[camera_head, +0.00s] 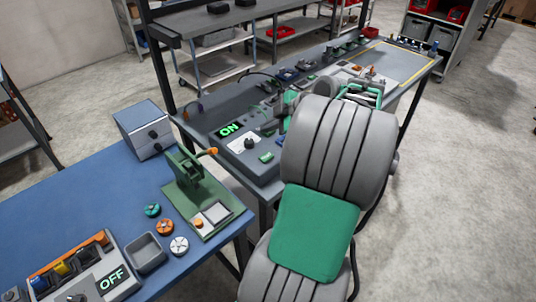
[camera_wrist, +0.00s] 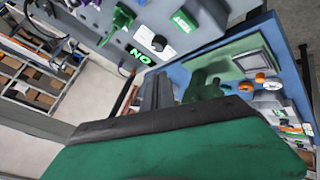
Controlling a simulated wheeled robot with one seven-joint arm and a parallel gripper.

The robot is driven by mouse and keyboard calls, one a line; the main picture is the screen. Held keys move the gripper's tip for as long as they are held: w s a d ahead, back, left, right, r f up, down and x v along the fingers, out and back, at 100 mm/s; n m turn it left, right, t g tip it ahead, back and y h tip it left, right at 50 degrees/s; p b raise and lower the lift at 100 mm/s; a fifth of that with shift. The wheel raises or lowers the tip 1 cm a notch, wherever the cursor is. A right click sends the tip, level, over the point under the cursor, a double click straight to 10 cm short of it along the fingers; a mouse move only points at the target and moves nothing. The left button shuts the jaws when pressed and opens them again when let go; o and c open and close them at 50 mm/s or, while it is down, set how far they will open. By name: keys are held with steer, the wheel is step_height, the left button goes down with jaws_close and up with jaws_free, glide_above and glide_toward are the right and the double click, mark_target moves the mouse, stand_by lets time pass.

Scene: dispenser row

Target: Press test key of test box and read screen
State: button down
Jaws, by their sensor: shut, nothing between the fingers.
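The test box (camera_head: 262,172) is a grey panel box on the bench, left of my arm in the head view. Its screen (camera_head: 228,130) shows green "ON"; the screen (camera_wrist: 140,57) also shows in the wrist view, upside down. Beside it is a dark knob on a white plate (camera_head: 250,142). The green test key (camera_head: 267,157) lies to the right of the knob; in the wrist view the key (camera_wrist: 184,21) reads "TEST". My gripper (camera_wrist: 158,80) shows as dark, shut fingers in the wrist view, apart from the key in the picture. In the head view my arm hides it.
A blue table (camera_head: 85,185) at left holds a green press (camera_head: 197,190) with an orange handle, a grey box (camera_head: 145,128), discs, a small tray (camera_head: 145,252) and a box whose screen reads "OFF" (camera_head: 111,280). More devices line the bench behind the test box.

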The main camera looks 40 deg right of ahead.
steer(key=shift+d+r, duration=0.1)
steer(key=shift+d, duration=0.05)
steer(key=b, duration=0.5)
glide_above(269, 157)
step_height(269, 157, down, 8)
steer(key=shift+f, duration=0.45)
steer(key=shift+b, duration=0.3)
stand_by(1.3)
steer(key=shift+f+b, duration=0.4)
steer(key=shift+b, duration=0.2)
steer(key=shift+f+b, duration=0.5)
steer(key=shift+b, duration=0.05)
stand_by(0.5)
stand_by(0.3)
steer(key=shift+r+p, duration=0.35)
steer(key=shift+r, duration=0.55)
